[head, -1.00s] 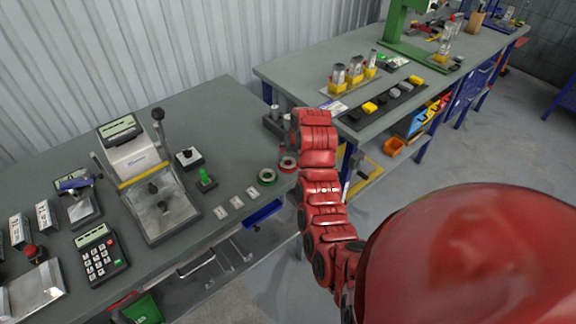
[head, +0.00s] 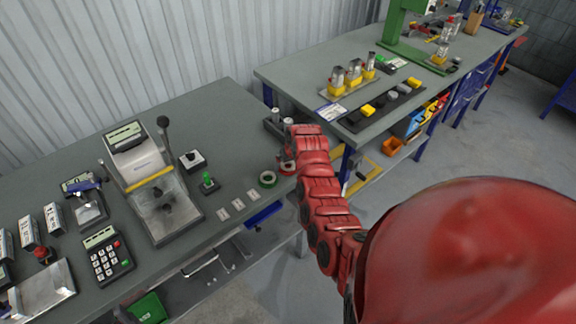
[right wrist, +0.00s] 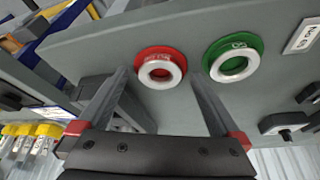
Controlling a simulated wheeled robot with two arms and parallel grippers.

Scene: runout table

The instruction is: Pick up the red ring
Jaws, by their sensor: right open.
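The red ring (right wrist: 147,62), a red flange with a white inner collar, lies flat near the right edge of the grey bench. In the head view the red ring (head: 287,168) is small and partly covered by my right arm. My right gripper (right wrist: 160,78) is open, its two fingers apart and pointing at the ring. The ring shows between the fingertips; I cannot tell whether they touch it. In the head view my right gripper (head: 284,152) is mostly hidden by its own red arm. My left gripper is not in view.
A green ring (right wrist: 215,60) lies close beside the red one, also seen in the head view (head: 267,186). A stand with grey posts (head: 272,127) is just behind. White label plates (head: 238,203) and a green-topped switch (head: 208,184) are nearby. A gap separates the two benches.

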